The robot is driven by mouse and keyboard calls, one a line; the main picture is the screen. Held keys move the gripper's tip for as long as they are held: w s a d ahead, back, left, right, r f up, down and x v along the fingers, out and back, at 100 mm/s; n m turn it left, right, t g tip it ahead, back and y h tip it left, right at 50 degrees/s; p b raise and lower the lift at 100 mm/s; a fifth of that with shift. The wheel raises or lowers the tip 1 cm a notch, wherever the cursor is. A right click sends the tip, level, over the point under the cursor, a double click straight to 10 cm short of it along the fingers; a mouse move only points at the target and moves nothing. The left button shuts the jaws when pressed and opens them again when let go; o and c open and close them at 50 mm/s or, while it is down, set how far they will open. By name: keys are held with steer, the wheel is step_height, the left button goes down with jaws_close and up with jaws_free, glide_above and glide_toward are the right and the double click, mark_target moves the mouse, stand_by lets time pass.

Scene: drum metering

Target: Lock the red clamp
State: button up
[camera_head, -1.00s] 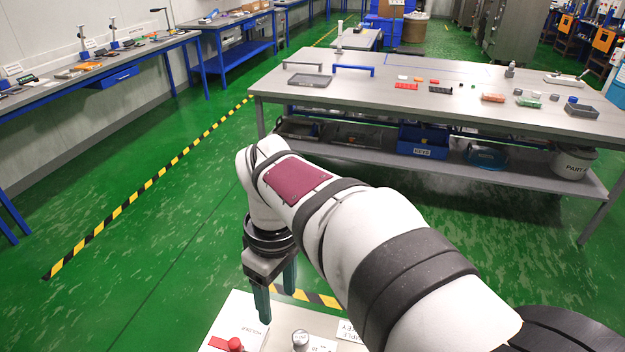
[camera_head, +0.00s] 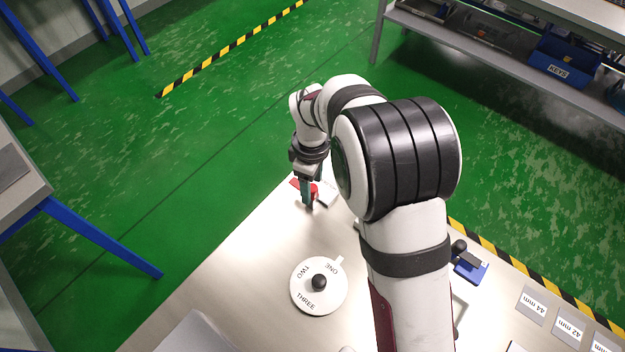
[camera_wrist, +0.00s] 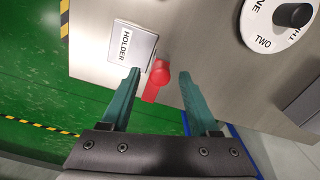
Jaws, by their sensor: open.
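In the head view the red clamp (camera_head: 313,191) is partly hidden behind my gripper (camera_head: 308,203), at the far corner of the table.
A white dial (camera_head: 318,286) marked ONE, TWO, THREE with a black knob stands nearer on the metal table (camera_head: 240,290). A blue block (camera_head: 470,268) and cards marked in mm (camera_head: 534,304) lie to the right. Bare table lies left of the dial.

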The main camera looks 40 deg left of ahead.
jaws_close()
stand_by(0.3)
steer(key=shift+m, duration=0.3)
steer(key=m, duration=0.3)
steer(key=shift+m, duration=0.3)
steer(key=m, duration=0.4)
steer(key=shift+m, duration=0.3)
steer(key=m, duration=0.4)
steer(key=shift+m, duration=2.5)
